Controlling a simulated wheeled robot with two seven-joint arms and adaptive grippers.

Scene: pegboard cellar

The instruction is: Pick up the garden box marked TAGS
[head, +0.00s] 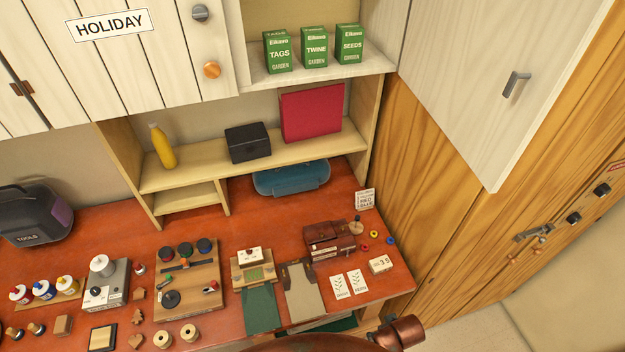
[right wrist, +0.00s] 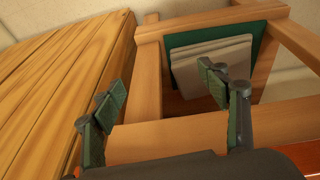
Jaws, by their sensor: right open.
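The green garden box marked TAGS (head: 279,52) stands upright on the white upper shelf in the head view, leftmost of three alike boxes. The box marked TWINE (head: 315,47) is to its right, and the box marked SEEDS (head: 349,45) is farther right. My right gripper (right wrist: 165,95) shows in the right wrist view with its two fingers spread apart and nothing between them. It is beside a wooden frame, away from the garden boxes. A copper-coloured part of my arm shows at the bottom of the head view. My left gripper is not in view.
An open white cabinet door (head: 500,75) hangs right of the boxes; a cupboard marked HOLIDAY (head: 150,60) is left. Below are a wooden shelf (head: 205,168) and a cluttered red worktop (head: 215,230). The wrist view shows a wooden frame (right wrist: 185,140) with flat grey sheets (right wrist: 210,60).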

